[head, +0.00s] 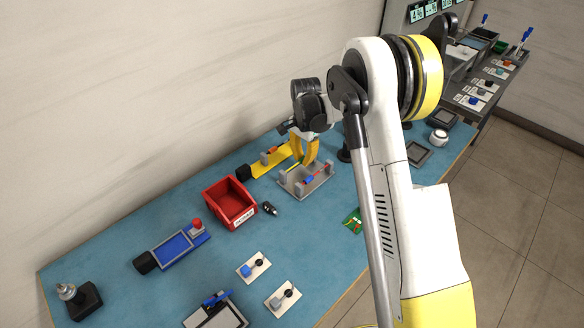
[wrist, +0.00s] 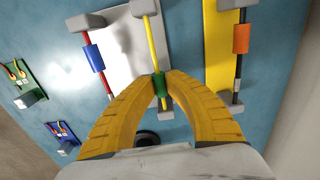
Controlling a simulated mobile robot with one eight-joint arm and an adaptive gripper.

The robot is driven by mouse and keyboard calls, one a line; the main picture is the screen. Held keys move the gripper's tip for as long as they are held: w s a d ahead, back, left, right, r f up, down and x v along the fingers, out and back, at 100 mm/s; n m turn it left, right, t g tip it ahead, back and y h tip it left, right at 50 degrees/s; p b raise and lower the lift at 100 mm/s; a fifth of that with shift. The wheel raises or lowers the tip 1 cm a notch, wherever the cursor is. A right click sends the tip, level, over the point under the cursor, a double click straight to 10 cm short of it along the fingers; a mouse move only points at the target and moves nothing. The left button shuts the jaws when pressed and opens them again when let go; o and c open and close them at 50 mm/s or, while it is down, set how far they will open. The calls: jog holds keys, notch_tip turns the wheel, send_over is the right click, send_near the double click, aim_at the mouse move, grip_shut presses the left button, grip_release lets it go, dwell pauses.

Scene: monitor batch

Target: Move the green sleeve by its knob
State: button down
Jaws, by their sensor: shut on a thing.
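The green sleeve (wrist: 159,86) sits on a yellow rod (wrist: 151,42) and lies between my yellow fingertips in the wrist view. My gripper (wrist: 160,76) is shut on it; the fingers hide its knob. The rod spans grey end blocks on a light plate (wrist: 118,52). In the head view my gripper (head: 306,154) reaches down over that plate (head: 318,190), and the green sleeve is too small to make out clearly there. A blue sleeve (wrist: 93,58) sits on a red rod beside it, apart from my fingers.
A yellow fixture (wrist: 217,45) with an orange sleeve (wrist: 240,38) on a dark rod stands close on the right in the wrist view. A red bin (head: 232,205) and a small black item (head: 270,208) are left of the plate.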

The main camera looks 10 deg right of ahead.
jog(key=shift+w+d, duration=0.2)
jog(key=shift+d, duration=0.15)
jog(key=c, duration=1.4)
grip_release()
jog(key=s+r+n+t, duration=0.1)
jog(key=s+r, duration=0.2)
jog(key=r, duration=0.7)
jog(key=s+r+n, duration=0.1)
jog(key=s+r, duration=0.2)
jog(key=r, duration=0.6)
jog(key=s+a+r+n+t, duration=0.2)
jog(key=s+r+n, duration=0.3)
jog(key=s, duration=0.4)
jog(key=s+n+t, duration=0.1)
jog(key=s, duration=0.4)
jog(key=s+a+f+n+t, duration=0.1)
jog(key=s+n, duration=0.1)
jog(key=s, duration=0.4)
jog(key=s+f+n+t, duration=0.1)
jog(key=s+n+t, duration=0.1)
jog(key=s, duration=0.4)
jog(key=shift+a, duration=0.15)
